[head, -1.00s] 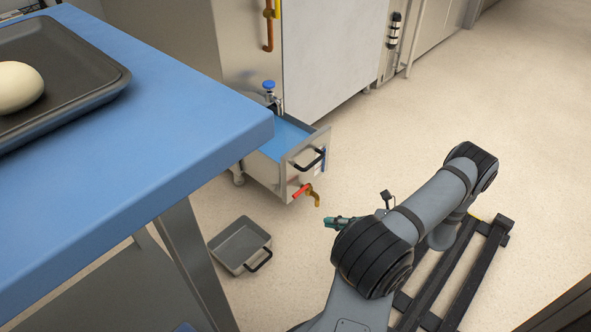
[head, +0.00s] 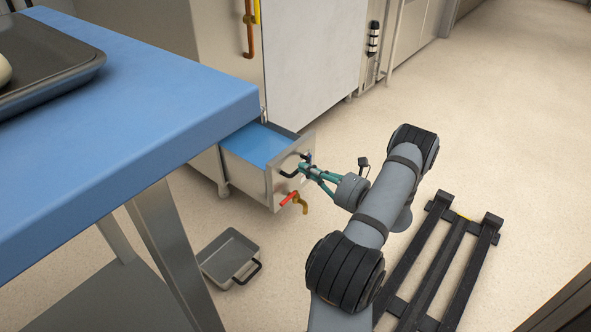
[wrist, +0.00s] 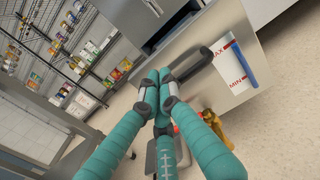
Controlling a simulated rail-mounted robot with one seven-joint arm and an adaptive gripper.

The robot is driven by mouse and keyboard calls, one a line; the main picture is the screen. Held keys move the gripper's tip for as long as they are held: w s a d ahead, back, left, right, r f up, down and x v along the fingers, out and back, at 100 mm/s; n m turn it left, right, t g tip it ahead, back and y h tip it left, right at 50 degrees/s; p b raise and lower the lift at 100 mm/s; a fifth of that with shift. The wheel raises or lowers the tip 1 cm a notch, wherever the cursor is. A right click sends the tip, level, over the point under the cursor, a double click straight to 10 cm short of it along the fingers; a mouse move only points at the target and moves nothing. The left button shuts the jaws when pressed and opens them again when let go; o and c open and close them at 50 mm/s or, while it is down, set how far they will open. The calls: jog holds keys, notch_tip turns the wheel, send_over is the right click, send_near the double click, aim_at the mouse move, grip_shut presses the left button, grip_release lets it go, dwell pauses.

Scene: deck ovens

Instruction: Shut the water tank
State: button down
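The water tank (head: 279,189) is a steel drawer standing pulled out from the steel cabinet, with blue water (head: 254,145) inside. Its front carries a black handle (head: 288,174), which also shows in the wrist view (wrist: 196,65). A red-handled brass drain tap (head: 301,205) sits low on the front. My gripper (head: 304,166) has teal fingers and is at the right part of the handle. In the wrist view its fingertips (wrist: 160,82) are together, close to the handle; whether they touch it is hard to tell. Nothing shows gripped.
A blue-topped table (head: 150,110) with a dark tray (head: 70,66) stands at left, its corner near the tank. A shallow grey pan (head: 229,257) lies on the floor in front. A MAX/MIN gauge (wrist: 236,70) is on the tank front.

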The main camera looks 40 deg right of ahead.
aim_at(287, 159)
jog(key=b+x, duration=0.1)
jog(key=x, duration=0.2)
jog(key=shift+w+a+f+b, duration=0.1)
jog(key=shift+w+b, duration=0.25)
jog(key=shift+w, duration=0.35)
jog(key=shift+w+a, duration=0.1)
